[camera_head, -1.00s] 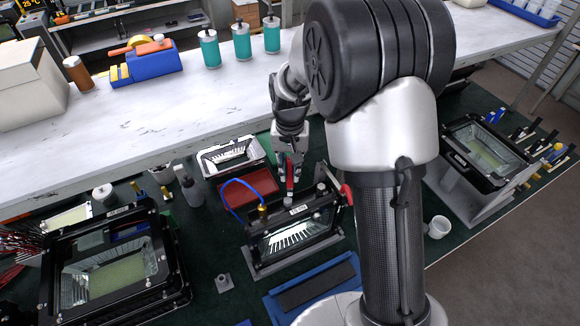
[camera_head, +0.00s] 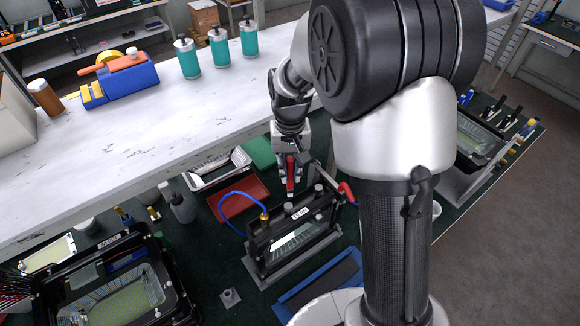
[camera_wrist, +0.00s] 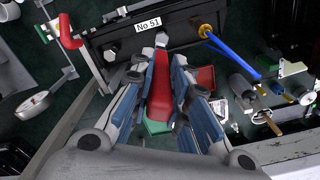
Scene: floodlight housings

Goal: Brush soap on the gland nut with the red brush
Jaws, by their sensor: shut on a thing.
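My gripper (camera_head: 290,178) is shut on the red brush (camera_head: 290,186), which points down at the top of the black floodlight housing marked No 51 (camera_head: 262,246). In the wrist view the red brush (camera_wrist: 160,88) lies between the fingers (camera_wrist: 160,105), its far end close to a grey fitting (camera_wrist: 161,41) on the housing's top edge. I cannot tell whether they touch. A brass gland nut (camera_wrist: 205,31) with a blue cable sits to the right in that view; it shows left of the brush in the head view (camera_head: 264,217).
A red tray (camera_head: 226,212) and a white-framed lamp part (camera_head: 217,172) lie behind the housing. A blue tray (camera_head: 318,284) lies in front. Another large housing (camera_head: 52,279) stands at left. The white bench (camera_head: 130,130) crosses behind.

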